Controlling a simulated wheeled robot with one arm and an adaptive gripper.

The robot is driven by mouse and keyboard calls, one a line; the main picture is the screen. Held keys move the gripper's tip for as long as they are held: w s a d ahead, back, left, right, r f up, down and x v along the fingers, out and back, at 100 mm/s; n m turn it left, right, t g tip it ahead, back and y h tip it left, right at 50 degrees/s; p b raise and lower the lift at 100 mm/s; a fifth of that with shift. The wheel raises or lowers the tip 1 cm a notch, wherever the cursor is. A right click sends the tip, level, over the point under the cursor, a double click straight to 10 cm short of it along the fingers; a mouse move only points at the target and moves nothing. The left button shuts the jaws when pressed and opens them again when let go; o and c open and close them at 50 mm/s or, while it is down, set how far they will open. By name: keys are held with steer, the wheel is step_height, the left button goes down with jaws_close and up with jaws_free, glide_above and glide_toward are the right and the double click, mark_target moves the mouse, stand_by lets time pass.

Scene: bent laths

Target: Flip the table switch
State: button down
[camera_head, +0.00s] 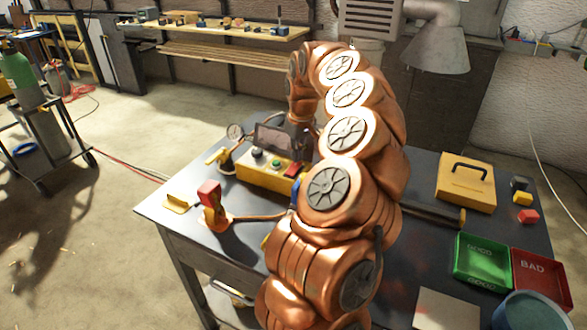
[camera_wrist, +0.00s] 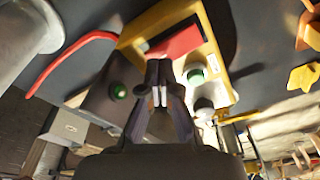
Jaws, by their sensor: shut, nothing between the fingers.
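A yellow control box (camera_head: 262,178) stands on the dark table, left of my arm. A red rocker-like switch (camera_head: 293,170) is at its right end, with a green button (camera_head: 277,162) and a darker round knob (camera_head: 256,152) to the left. In the wrist view the red switch (camera_wrist: 176,44) lies just beyond my fingertips, with the green button (camera_wrist: 196,75) to its right. My gripper (camera_wrist: 158,84) is shut and empty, close over the box. I cannot tell whether it touches the switch. The switch's tilt is unclear, and my arm partly blocks the head view.
A red block (camera_head: 209,193) in an orange holder stands at the table's left. At right are a yellow case (camera_head: 466,184), a green tray (camera_head: 459,275), a red "BAD" tray (camera_head: 565,291) and small blocks.

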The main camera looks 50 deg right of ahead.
mark_target(297, 164)
steer(key=shift+f+b, duration=0.5)
steer(key=shift+f, duration=0.25)
stand_by(0.4)
steer(key=shift+r, duration=0.15)
steer(key=shift+r+p, duration=1.3)
steer(key=shift+r, duration=2.05)
